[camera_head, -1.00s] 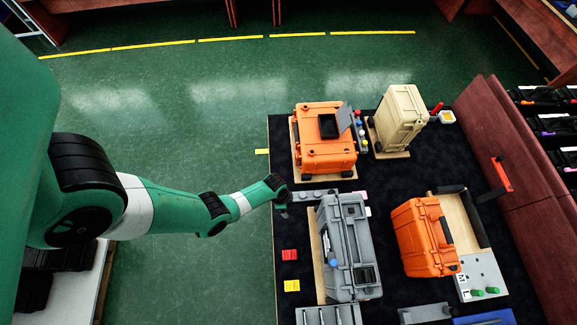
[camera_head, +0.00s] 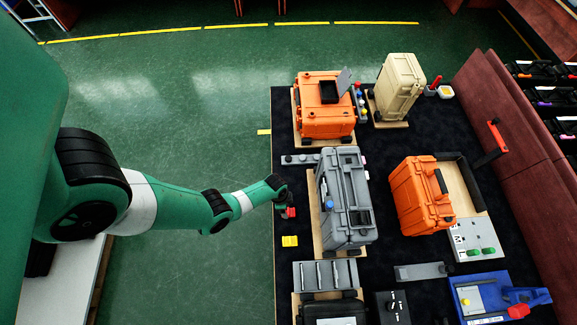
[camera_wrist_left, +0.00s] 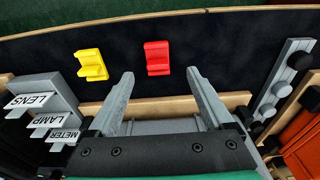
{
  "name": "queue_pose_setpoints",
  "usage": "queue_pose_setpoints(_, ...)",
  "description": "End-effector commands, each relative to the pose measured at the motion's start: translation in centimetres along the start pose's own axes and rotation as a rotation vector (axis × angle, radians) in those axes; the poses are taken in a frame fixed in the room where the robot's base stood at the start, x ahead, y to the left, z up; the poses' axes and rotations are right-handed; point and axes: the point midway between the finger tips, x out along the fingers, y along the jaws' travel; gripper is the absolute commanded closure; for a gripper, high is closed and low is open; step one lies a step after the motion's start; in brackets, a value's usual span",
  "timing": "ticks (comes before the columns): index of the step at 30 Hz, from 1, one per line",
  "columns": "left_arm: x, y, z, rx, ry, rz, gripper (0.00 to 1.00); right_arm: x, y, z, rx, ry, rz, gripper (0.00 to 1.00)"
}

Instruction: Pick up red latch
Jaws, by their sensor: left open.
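The red latch (camera_wrist_left: 157,58) is a small stepped red block on the dark mat. In the left wrist view it lies just beyond the fingertips, roughly centred between them and apart from them. In the head view the red latch (camera_head: 291,212) is partly hidden by my left gripper (camera_head: 283,200). The left gripper's two grey fingers (camera_wrist_left: 159,73) are spread wide with nothing between them. My right gripper is not in view.
A yellow latch (camera_wrist_left: 91,65) lies left of the red one. A grey case (camera_head: 343,200) stands just right of the gripper. A grey strip with round knobs (camera_wrist_left: 284,80) and labelled grey slots (camera_wrist_left: 47,100) flank the wrist view.

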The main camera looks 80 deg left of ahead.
Motion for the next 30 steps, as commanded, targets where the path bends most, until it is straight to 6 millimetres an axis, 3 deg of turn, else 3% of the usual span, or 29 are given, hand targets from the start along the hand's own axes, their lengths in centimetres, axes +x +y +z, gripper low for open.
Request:
queue_pose_setpoints(2, 1.5, 0.0, 0.0, 0.001, -0.001, 0.001, 0.15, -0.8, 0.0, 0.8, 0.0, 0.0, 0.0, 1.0)
queue_pose_setpoints(8, 1.9, 0.0, -0.1, 0.001, 0.001, 0.0, 0.15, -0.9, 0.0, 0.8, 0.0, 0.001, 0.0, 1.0)
queue_pose_setpoints(16, 6.5, 0.3, -0.6, 0.001, 0.0, 0.0, 0.15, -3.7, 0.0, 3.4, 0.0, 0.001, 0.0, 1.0)
queue_pose_setpoints(25, 6.8, 0.3, -0.6, 0.001, 0.0, 0.0, 0.15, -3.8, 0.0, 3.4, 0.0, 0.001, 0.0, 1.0)
queue_pose_setpoints(26, 6.8, 0.3, -0.6, 0.001, 0.0, 0.0, 0.17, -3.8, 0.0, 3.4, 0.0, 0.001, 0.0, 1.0)
queue_pose_setpoints(30, 6.8, 0.3, -0.6, 0.001, 0.0, 0.0, 0.42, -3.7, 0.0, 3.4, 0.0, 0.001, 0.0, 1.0)
